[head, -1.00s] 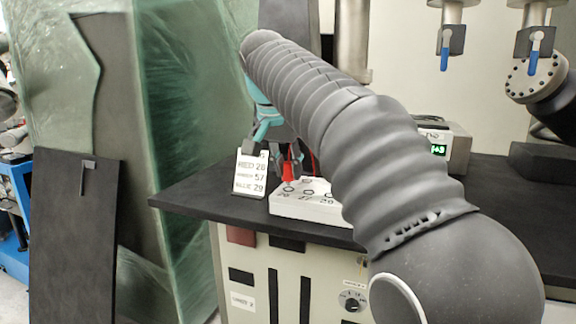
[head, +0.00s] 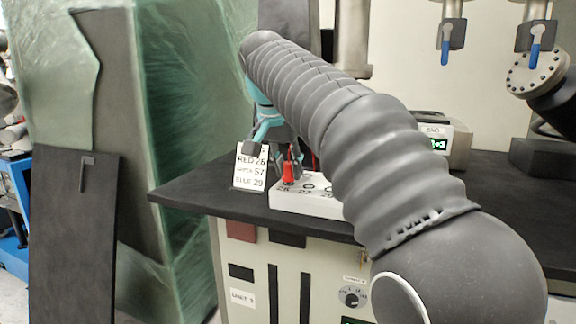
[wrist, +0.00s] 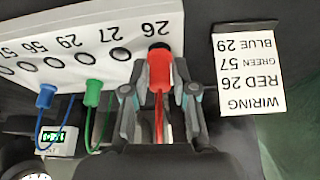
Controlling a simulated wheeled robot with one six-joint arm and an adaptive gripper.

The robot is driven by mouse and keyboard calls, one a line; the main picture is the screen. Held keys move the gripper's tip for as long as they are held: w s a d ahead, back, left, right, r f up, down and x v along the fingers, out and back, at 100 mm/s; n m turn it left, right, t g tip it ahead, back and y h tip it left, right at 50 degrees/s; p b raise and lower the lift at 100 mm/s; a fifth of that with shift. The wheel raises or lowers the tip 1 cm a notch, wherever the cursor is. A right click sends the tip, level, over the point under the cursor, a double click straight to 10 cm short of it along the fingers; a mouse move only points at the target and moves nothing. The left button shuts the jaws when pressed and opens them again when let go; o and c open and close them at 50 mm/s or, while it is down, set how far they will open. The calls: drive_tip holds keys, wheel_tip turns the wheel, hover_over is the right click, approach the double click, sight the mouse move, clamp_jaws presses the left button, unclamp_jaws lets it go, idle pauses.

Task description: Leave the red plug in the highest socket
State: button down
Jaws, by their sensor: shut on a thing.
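The red plug (wrist: 158,73) is between the fingers of my gripper (wrist: 160,92), with its red lead running back towards the wrist. In the head view the red plug (head: 288,173) stands about upright over the socket marked 26 on the white socket board (head: 310,205). Its dark tip is at that socket in the wrist view; whether it is fully seated I cannot tell. The sockets marked 27 (wrist: 121,54), 29 (wrist: 88,58) and others run left in the wrist view. My gripper is partly hidden behind my arm in the head view.
A wiring card (wrist: 250,75) reads RED 26, GREEN 57, BLUE 29. A blue plug (wrist: 46,95) and a green plug (wrist: 92,93) with leads are near the board's edge. A meter box (head: 438,143) stands on the black bench top (head: 210,200).

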drive_tip(key=shift+f, duration=0.3)
drive_tip(key=c, duration=0.8)
unclamp_jaws()
drive_tip(key=shift+c, duration=0.2)
drive_tip(key=v, duration=0.7)
drive_tip(key=shift+r, duration=0.25)
drive_tip(key=shift+s, duration=0.1)
